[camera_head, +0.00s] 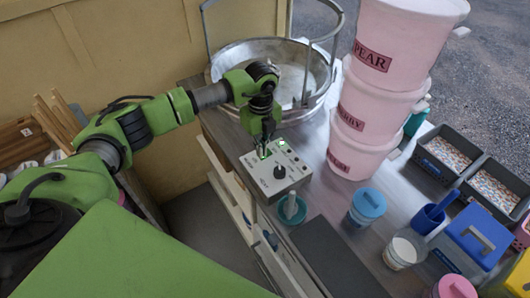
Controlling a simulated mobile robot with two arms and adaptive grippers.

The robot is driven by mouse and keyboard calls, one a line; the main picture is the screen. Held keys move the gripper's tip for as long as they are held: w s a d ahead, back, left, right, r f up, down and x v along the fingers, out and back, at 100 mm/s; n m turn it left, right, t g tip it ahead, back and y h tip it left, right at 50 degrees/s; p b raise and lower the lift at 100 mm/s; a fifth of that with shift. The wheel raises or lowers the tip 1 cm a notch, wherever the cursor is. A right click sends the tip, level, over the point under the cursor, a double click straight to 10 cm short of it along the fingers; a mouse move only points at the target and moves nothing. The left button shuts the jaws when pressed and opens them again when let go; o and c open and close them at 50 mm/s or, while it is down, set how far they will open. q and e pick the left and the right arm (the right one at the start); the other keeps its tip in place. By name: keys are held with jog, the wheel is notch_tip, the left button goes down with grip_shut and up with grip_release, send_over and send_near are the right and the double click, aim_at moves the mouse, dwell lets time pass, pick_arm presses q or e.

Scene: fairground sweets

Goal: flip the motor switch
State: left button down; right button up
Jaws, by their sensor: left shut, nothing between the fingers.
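A pale control box (276,174) with a black knob (279,172) and green lit lamps sits on the counter, near its left edge. The motor switch appears to be at the back left of the box, by a green light, and my gripper partly hides it. My left gripper (264,150) is shut and empty, pointing down at the back left part of the box. I cannot tell whether its tips touch the switch or how the switch is set. My right gripper is not in view.
A round metal floss bowl (238,54) stands behind the box. Stacked pink tubs (355,140) rise close on the right. A teal cup (291,210), a blue-lidded jar (367,206) and a dark mat (325,255) lie in front. Trays of sprinkles (446,158) stand far right.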

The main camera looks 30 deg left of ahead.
pick_arm(q)
jog(key=shift+r+p, duration=2.3)
jog(key=shift+r, duration=1.2)
